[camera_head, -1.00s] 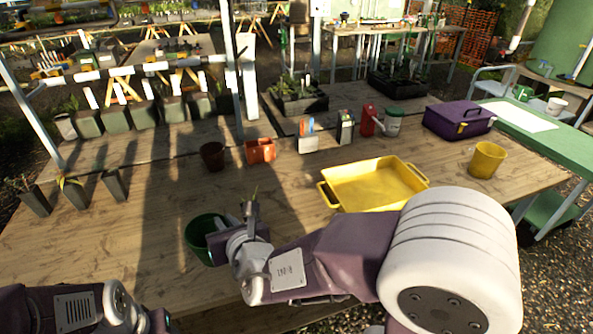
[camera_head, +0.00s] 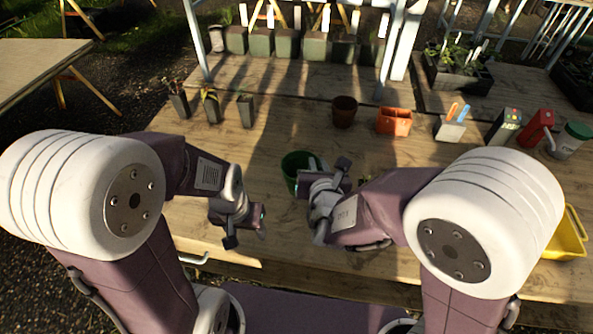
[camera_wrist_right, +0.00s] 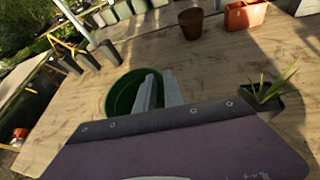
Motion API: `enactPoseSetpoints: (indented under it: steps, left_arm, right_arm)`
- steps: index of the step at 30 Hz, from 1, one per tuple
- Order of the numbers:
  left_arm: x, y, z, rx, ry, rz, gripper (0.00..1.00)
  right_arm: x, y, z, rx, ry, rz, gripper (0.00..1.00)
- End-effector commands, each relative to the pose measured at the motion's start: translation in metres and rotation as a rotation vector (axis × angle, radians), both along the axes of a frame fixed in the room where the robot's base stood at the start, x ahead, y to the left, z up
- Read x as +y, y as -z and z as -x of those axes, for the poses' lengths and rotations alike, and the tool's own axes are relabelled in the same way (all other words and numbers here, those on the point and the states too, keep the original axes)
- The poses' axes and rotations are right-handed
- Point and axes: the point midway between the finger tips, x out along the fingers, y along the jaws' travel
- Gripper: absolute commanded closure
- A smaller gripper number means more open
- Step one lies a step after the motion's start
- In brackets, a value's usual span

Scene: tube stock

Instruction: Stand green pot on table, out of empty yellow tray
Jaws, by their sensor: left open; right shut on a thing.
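The green pot (camera_head: 290,170) is at the middle of the wooden table, and its open mouth also shows in the right wrist view (camera_wrist_right: 118,92). My right gripper (camera_head: 312,176) is shut on the pot's right side; its two fingers (camera_wrist_right: 158,92) reach over the rim in the right wrist view. The pot looks upright; I cannot tell whether its base touches the table. The yellow tray (camera_head: 568,238) is at the right edge, partly hidden by my right arm. My left gripper (camera_head: 250,222) is open and empty, left of and nearer than the pot.
A brown pot (camera_head: 343,112) and an orange pot (camera_head: 394,122) stand behind. Several narrow grey pots (camera_head: 211,106) stand at the left. A small plant in a dark pot (camera_wrist_right: 264,104) is close to the right gripper's right. Bare table lies left of the green pot.

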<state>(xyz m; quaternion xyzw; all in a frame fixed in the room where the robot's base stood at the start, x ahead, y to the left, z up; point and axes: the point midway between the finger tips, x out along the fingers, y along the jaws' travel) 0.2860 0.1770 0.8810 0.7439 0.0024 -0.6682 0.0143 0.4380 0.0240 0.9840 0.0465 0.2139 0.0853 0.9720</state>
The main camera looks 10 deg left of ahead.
Motion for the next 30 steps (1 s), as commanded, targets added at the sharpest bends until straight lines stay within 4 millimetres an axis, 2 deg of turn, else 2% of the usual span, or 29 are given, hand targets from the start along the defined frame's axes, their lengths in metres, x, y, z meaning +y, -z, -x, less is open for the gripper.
enactPoseSetpoints:
  steps: [1,3,6,9,14,19,22,30]
  left_arm:
    - [0.0,0.002,0.001,0.003,0.0,0.0,0.42]
    - [0.0,0.001,0.001,0.003,0.0,0.0,0.42]
    - [0.0,-0.001,0.001,0.003,0.0,0.0,0.42]
    - [0.0,-0.001,0.001,0.003,0.0,0.0,0.42]
    - [0.0,-0.001,0.001,0.003,0.0,0.0,0.42]
    - [0.0,0.003,0.001,0.003,0.0,0.0,0.42]
    - [0.0,0.004,0.001,0.003,0.0,0.0,0.42]
    - [0.0,0.004,0.001,0.003,0.0,0.0,0.42]
  right_arm:
    - [0.016,0.013,-0.001,0.005,-0.006,0.006,1.0]
    - [0.034,0.025,-0.004,0.004,-0.005,0.004,1.0]
    - [0.055,0.037,-0.009,0.002,-0.001,0.002,1.0]
    - [0.069,0.045,-0.012,0.001,0.0,0.0,1.0]
    - [0.073,0.048,-0.013,0.0,0.001,0.0,1.0]
    - [0.072,0.077,-0.013,0.004,0.002,0.005,1.0]
    - [0.073,0.088,-0.013,0.003,0.001,0.003,1.0]
    - [0.073,0.089,-0.013,0.001,0.001,0.0,1.0]
